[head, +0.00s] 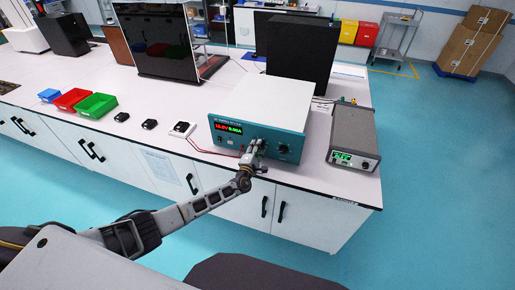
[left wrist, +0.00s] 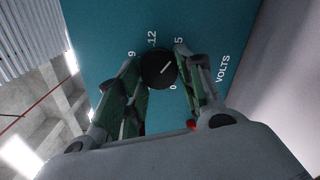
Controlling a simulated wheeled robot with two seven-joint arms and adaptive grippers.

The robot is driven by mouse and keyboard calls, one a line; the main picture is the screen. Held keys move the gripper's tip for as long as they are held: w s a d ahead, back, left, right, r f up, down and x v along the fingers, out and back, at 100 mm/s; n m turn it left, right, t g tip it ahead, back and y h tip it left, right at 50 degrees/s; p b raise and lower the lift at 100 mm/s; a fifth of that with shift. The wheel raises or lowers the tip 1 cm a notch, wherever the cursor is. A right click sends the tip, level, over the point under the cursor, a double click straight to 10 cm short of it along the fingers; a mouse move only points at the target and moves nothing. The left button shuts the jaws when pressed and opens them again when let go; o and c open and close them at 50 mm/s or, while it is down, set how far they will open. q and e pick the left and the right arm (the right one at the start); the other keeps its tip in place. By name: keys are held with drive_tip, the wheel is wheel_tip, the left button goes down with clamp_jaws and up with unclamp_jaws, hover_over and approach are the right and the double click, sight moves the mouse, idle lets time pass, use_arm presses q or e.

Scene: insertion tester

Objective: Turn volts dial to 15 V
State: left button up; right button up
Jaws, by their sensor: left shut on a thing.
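The teal power supply (head: 232,143) with a white top stands near the bench's front edge. Its red and green display (head: 228,128) is lit, but the digits are too small to read surely. My left gripper (head: 256,147) is at its front panel, shut on the black volts dial. In the left wrist view the dial (left wrist: 158,70) sits between the two fingers of my left gripper (left wrist: 160,62). Its white line slants toward the upper right, toward a partly covered label ending in 5. The labels 9, 12, 0 and VOLTS also show. My right gripper is out of view.
A second dark knob (head: 283,148) is right of my gripper on the panel. A grey instrument (head: 354,138) stands to the right. Red and black leads run left to a small white box (head: 182,129). Blue, red and green bins (head: 95,105) are farther left.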

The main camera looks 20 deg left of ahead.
use_arm(q)
drive_tip(key=shift+f, duration=0.1)
drive_tip(key=o, duration=1)
drive_tip(key=shift+s, duration=0.15)
drive_tip(key=s, duration=1.1)
drive_tip(key=shift+s+a, duration=0.25)
drive_tip(key=shift+s, duration=0.1)
